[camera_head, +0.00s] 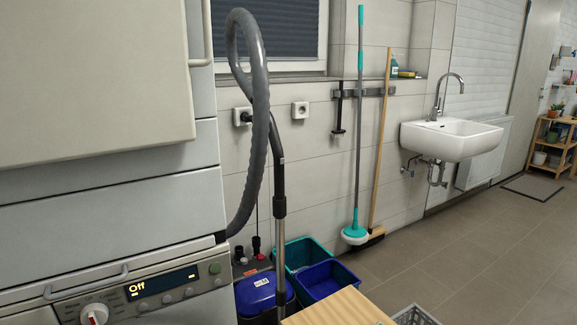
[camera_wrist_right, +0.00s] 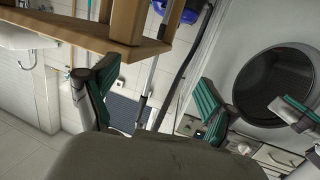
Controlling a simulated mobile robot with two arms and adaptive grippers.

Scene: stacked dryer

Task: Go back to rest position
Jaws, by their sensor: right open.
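My right gripper (camera_wrist_right: 157,75) shows in the right wrist view, its two green-padded fingers spread wide with nothing between them. Part of my left gripper (camera_wrist_right: 300,125) appears to show at the right edge of that view, cut off, so its opening is unclear. Neither gripper is in the head view. The stacked machines (camera_head: 110,220) fill the left of the head view; the panel display (camera_head: 160,283) reads "Off". A round dark machine door (camera_wrist_right: 275,85) is at the right of the wrist view and looks closed.
A wooden table corner (camera_head: 340,308) is at the bottom of the head view, and wooden furniture (camera_wrist_right: 100,30) is close to the right gripper. A vacuum hose (camera_head: 262,130), blue bin (camera_head: 328,280) and mop (camera_head: 358,150) stand by the wall. Floor (camera_head: 470,250) is clear toward the sink (camera_head: 450,138).

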